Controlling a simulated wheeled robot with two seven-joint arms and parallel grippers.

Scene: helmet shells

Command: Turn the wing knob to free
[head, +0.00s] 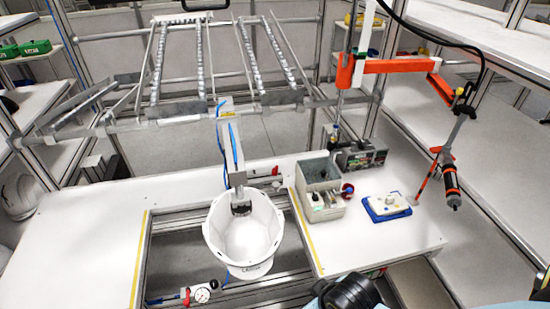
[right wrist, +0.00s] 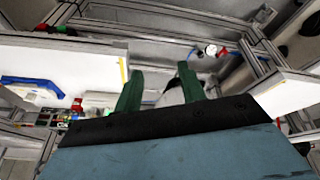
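A white helmet shell (head: 232,240) hangs open side up at the end of a grey arm fixture (head: 232,150) in the middle of the head view. A dark clamp piece (head: 240,207) sits inside the shell at the fixture's lower end. I cannot make out a wing knob for certain; the parts there are too small. My right gripper (right wrist: 160,90) shows two green fingers set apart in the right wrist view, with nothing seen between them. In the head view only a dark and blue part of my right arm shows at the bottom edge. My left gripper is in neither view.
A grey bin box (head: 318,180) and a blue tray with a white part (head: 388,206) stand on the right table. A screwdriver tool (head: 451,187) hangs from an orange arm (head: 400,66). A pressure gauge (head: 202,295) sits low on the frame. The left tabletop (head: 85,240) is bare.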

